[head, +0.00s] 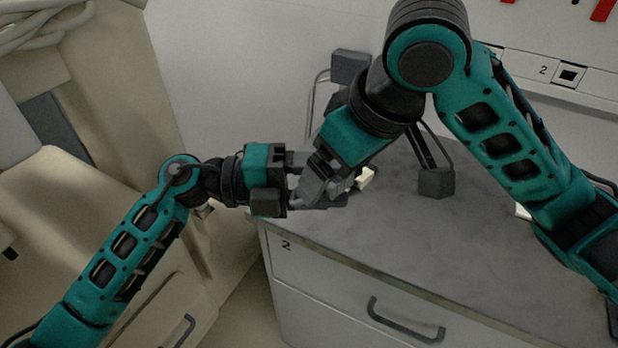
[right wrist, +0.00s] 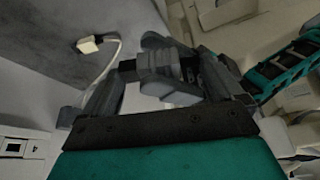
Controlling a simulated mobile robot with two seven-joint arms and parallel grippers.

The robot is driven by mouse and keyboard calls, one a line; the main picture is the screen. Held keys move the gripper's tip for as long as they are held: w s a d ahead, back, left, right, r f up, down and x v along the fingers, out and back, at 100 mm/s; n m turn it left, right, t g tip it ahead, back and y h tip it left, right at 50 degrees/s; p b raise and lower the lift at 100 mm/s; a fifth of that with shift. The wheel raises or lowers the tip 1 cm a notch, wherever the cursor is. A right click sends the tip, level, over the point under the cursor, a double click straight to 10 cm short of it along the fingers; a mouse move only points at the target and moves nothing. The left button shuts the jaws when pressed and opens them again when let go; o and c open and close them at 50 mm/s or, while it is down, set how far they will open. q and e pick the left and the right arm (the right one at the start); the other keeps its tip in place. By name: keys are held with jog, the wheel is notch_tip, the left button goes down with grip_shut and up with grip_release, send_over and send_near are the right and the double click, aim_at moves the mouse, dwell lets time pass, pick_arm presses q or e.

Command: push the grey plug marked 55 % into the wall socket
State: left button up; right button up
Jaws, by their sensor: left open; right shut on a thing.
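My right gripper (head: 318,182) is shut on a grey block (right wrist: 168,75), apparently the grey plug, above the front left corner of the cart top. No 55 % mark can be read. My left gripper (head: 300,188) is open, close against the right gripper's fingers from the left. The fingers overlap in the head view and hide most of what is between them. The wall socket (head: 568,75) is in the white strip marked 2 at the upper right, well away from both grippers. A socket also shows at the lower left of the right wrist view (right wrist: 13,148).
The grey cart top (head: 460,235) is mostly clear. A grey block with a dark cable (head: 436,183) stands on it. Another grey block (head: 350,66) is at the back by the wall. A white connector (right wrist: 90,45) with a pale cable shows in the right wrist view.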

pick_arm(q)
jog(key=shift+c, duration=0.2)
jog(key=shift+f, duration=0.1)
jog(key=c, duration=0.9)
pick_arm(e)
jog(key=shift+r, duration=0.1)
pick_arm(q)
grip_shut()
pick_arm(e)
jog(key=o, duration=0.7)
jog(key=v, duration=1.2)
